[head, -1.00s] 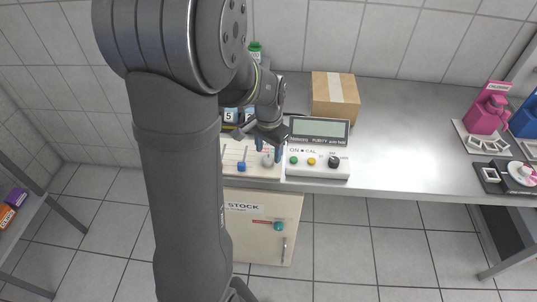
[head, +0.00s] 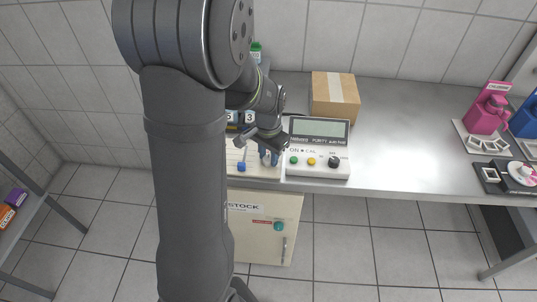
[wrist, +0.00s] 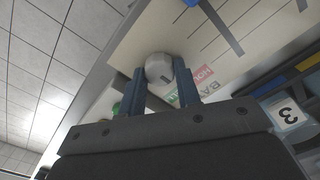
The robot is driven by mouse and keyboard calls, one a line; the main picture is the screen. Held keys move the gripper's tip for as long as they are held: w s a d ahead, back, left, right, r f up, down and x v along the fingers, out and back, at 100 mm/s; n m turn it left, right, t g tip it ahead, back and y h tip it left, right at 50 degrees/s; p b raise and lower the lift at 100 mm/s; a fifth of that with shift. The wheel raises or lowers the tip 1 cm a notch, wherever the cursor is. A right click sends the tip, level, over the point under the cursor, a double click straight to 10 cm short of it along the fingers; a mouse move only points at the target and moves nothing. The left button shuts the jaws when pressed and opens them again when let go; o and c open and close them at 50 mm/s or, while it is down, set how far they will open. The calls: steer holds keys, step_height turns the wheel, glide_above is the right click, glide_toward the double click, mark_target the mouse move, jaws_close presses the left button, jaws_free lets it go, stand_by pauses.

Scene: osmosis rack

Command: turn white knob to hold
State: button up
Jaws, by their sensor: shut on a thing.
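The white knob (wrist: 159,68) sits on a pale panel (wrist: 150,32) in the wrist view. It is round, with a short dark mark on its face. My gripper (wrist: 160,84) has its two blue fingers on either side of the knob and is shut on it. Green and red lettering is printed on the panel beside the knob, partly covered by a finger. In the head view my gripper (head: 268,155) is at the right part of the panel, and its fingers mostly hide the knob.
A purity meter (head: 318,148) with green, yellow and black controls stands just right of my gripper. A blue knob (head: 241,167) is on the panel to the left. A cardboard box (head: 335,95) stands behind the meter. The bench to the right is largely clear.

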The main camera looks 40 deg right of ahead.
mark_target(268, 158)
steer(key=shift+n, duration=0.3)
steer(key=n, duration=0.3)
steer(key=shift+n, duration=2.1)
steer(key=o, duration=1)
step_height(268, 158, up, 18)
steer(key=shift+f, duration=0.25)
